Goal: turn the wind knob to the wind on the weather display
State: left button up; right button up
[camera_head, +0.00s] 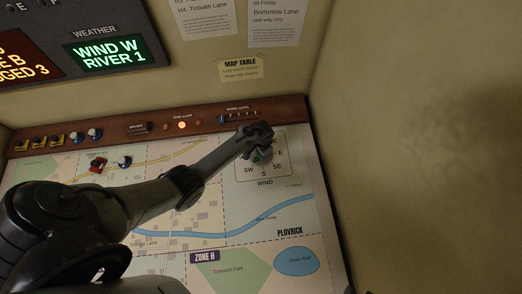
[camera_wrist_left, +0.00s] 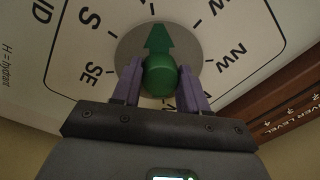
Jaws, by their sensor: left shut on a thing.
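The weather display (camera_head: 107,52) reads WIND W and RIVER 1 in green. The wind dial (camera_head: 264,170) is a compass plate on the map table, labelled WIND. In the left wrist view my left gripper (camera_wrist_left: 160,88) is shut on the green wind knob (camera_wrist_left: 159,62), one purple finger on each side. The knob's arrow points to the top of that view, near a tick whose label is out of frame. S and SE lie left of it, and NW right. My right gripper is not in view.
A wooden panel (camera_head: 160,127) with switches, a lit orange lamp (camera_head: 182,125) and the river level slider (camera_head: 240,118) runs along the back of the map table. Small red and blue pieces (camera_head: 98,164) sit on the map. A wall stands close at right.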

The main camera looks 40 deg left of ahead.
pick_arm(q)
jog(key=m, duration=0.3)
jog(key=shift+a+m+p, duration=0.1)
jog(key=shift+m+p, duration=0.2)
jog(key=shift+m, duration=2)
jog(key=o, duration=1.1)
jog(key=shift+c, duration=0.2)
jog(key=shift+r, duration=0.1)
notch_tip(320, 180, up, 11)
jog(key=p, duration=0.3)
jog(key=shift+s+f, duration=0.2)
